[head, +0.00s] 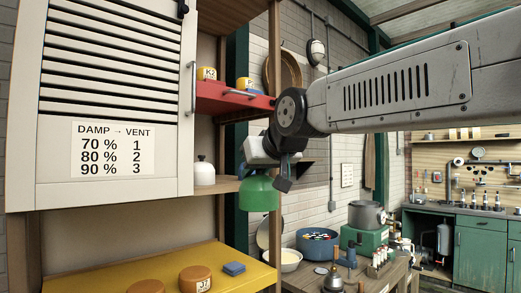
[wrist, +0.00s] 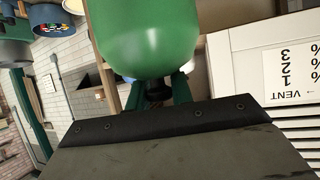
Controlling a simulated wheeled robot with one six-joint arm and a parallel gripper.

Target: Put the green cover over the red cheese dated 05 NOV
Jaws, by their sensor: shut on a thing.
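My gripper is shut on the top of the cover. In the wrist view the green cover (wrist: 148,35) fills the top middle, beyond the gripper's fingers (wrist: 157,92). I see no red cheese and can read no 05 NOV date. Two orange-brown rounds (head: 196,279) sit on the yellow lower shelf (head: 80,277); the right one has a small label, and the left one is cut off by the picture's bottom edge.
A white cover (head: 204,172) stands on the middle shelf. A red shelf or drawer (head: 228,98) above holds two yellow labelled pieces. A louvred door (head: 118,75) covers the upper left. A cluttered bench (head: 396,283) stands right.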

